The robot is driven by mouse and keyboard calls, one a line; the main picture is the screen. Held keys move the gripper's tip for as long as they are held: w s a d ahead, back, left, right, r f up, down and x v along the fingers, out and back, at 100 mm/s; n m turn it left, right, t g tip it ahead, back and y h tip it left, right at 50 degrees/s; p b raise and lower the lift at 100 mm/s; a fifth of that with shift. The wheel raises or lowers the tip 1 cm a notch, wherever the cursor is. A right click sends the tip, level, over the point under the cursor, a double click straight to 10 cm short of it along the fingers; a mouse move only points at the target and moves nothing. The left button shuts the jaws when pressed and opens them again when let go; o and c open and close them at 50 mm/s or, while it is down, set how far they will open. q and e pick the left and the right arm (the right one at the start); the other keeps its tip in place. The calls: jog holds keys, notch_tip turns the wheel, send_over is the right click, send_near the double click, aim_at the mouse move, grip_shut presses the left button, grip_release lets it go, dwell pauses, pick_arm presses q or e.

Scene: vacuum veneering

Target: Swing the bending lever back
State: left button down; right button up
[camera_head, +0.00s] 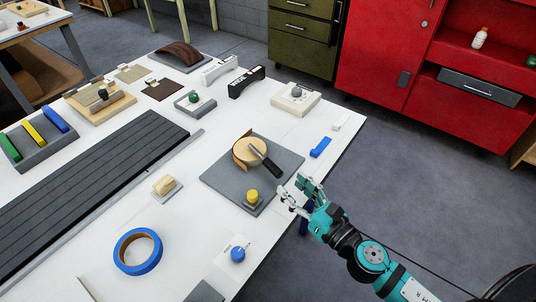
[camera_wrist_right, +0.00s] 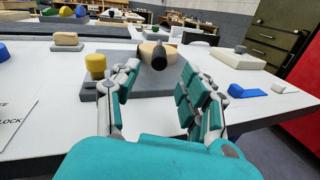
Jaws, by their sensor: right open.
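The bending lever (camera_head: 265,158) has a black handle that slants from the round wooden former (camera_head: 250,150) toward the lower right. The former, with a thin brown strip curved around its left side, sits on a grey base plate (camera_head: 225,181). A yellow knob (camera_head: 252,195) stands at the plate's front corner. My right gripper (camera_head: 296,186) is open and empty, just off the plate's right corner. In the right wrist view, the black lever end (camera_wrist_right: 159,56) shows between and beyond the open fingers (camera_wrist_right: 158,82), apparently untouched. My left gripper is not in view.
A blue tape roll (camera_head: 138,251) and a blue knob (camera_head: 238,254) lie toward the table's front. A small wooden block (camera_head: 165,185) is left of the plate. A blue piece (camera_head: 320,147) lies near the right edge. Red cabinets (camera_head: 385,50) stand beyond the floor.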

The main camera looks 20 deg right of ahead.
aim_at(265, 160)
jog(key=p+x, duration=0.2)
jog(key=x, duration=0.8)
jog(key=shift+p, duration=0.4)
grip_shut()
jog(key=shift+a, duration=0.15)
